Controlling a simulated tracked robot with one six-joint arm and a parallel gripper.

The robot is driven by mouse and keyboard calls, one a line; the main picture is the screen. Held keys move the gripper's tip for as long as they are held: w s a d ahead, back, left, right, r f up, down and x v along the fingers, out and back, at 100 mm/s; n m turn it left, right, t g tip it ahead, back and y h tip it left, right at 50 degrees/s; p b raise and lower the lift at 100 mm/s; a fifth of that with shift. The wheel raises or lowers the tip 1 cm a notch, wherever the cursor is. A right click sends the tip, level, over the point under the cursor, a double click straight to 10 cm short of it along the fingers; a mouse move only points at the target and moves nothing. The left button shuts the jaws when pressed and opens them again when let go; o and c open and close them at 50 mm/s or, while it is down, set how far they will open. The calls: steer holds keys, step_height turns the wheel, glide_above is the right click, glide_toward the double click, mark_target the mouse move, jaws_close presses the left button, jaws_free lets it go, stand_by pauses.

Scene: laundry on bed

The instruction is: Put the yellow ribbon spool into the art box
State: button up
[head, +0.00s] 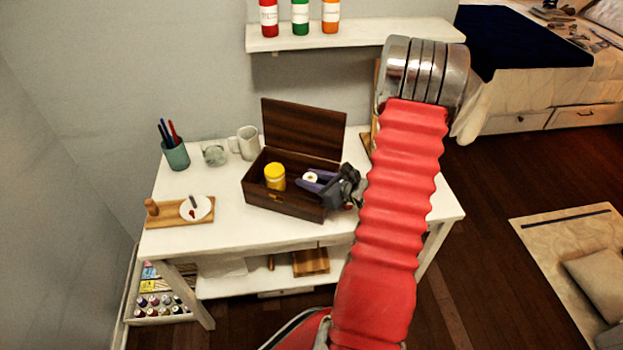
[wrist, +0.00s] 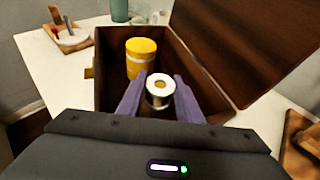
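The ribbon spool (wrist: 160,91) shows a white round end with a tan centre hole; little of its yellow shows. My gripper (wrist: 161,88) has its two purple fingers against the spool's two sides, and it appears shut on it. The art box (head: 285,202) is a dark brown wooden box on the white table, with its lid (head: 303,128) raised at the back. The gripper reaches in over the box's right side, with the spool (head: 311,177) within the box opening. I cannot tell whether the spool touches the box floor, which is partly hidden.
A yellow jar (head: 275,176) stands inside the box at the left. A white mug (head: 245,142), a glass jar (head: 214,155) and a green pencil cup (head: 175,154) stand left of the box. A wooden board with a palette (head: 197,208) lies at the table's left.

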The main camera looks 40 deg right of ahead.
steer(key=shift+o, duration=1.4)
steer(key=shift+s+a+f, duration=0.1)
steer(key=shift+s+f, duration=0.15)
steer(key=shift+f, duration=0.3)
steer(key=shift+r, duration=0.65)
steer(key=v, duration=1.1)
steer(key=shift+s+d+r, duration=0.2)
steer(key=shift+s+r, duration=0.05)
steer(key=shift+r, duration=0.1)
